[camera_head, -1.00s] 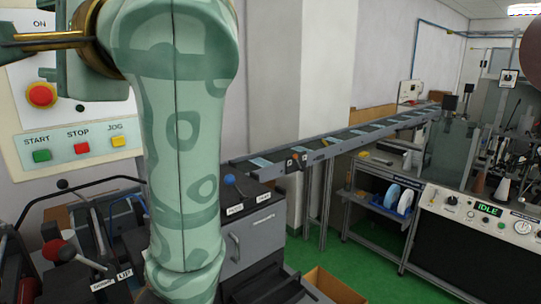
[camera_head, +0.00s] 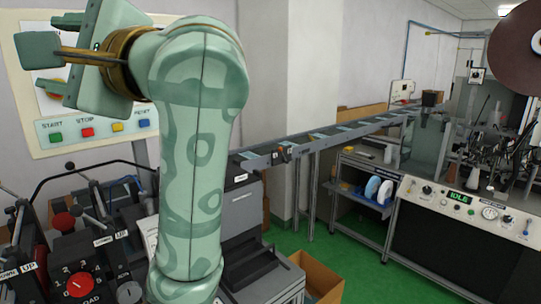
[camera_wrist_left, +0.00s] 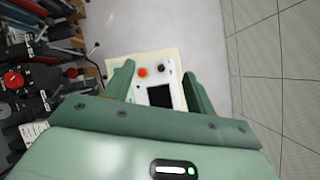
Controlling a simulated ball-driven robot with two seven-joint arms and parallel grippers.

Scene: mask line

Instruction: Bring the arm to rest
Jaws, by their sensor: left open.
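My left arm (camera_head: 197,150), green with darker patches, stands upright in the left half of the head view. Its gripper (camera_head: 42,68) is at the upper left, pointing left in front of a pale control panel (camera_head: 105,150). The gripper covers much of the panel's upper part. In the left wrist view the fingers of my left gripper (camera_wrist_left: 158,90) are apart with nothing held. The panel (camera_wrist_left: 146,75), with a red button and a dark screen, shows between and beyond them. My right gripper is not in view.
Levers and a red-knobbed control box (camera_head: 80,283) stand low at the left. A conveyor (camera_head: 330,135) runs along the wall to the back right. An open cardboard box (camera_head: 318,278) is on the green floor. A machine with an IDLE display (camera_head: 459,198) stands right.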

